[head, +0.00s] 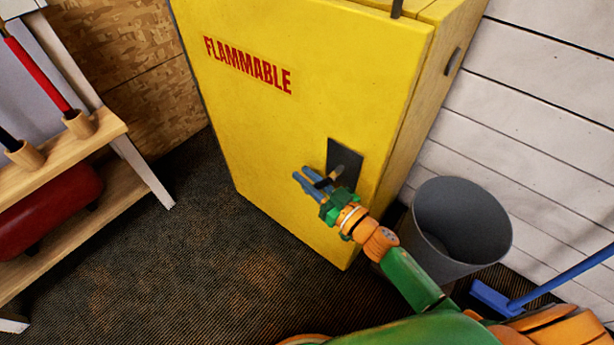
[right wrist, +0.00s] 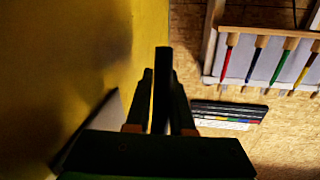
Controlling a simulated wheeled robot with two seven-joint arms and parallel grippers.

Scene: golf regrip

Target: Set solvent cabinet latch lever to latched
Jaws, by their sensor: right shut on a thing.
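The yellow solvent cabinet (head: 285,130) stands with its door shut and red FLAMMABLE lettering on it. A dark latch plate (head: 346,157) sits low on the door near its right edge. The black latch lever (head: 331,179) sticks out from the plate and is partly covered by my fingers. My right gripper (head: 309,183) is at the plate, shut on the lever. In the right wrist view the dark lever (right wrist: 162,85) stands between the two fingers of the gripper (right wrist: 161,105). My left gripper is not in view.
A grey bin (head: 462,225) stands right of the cabinet, close to my right arm. A wooden rack (head: 70,185) holding a red tank (head: 45,210) is at left. The dark carpet between is clear.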

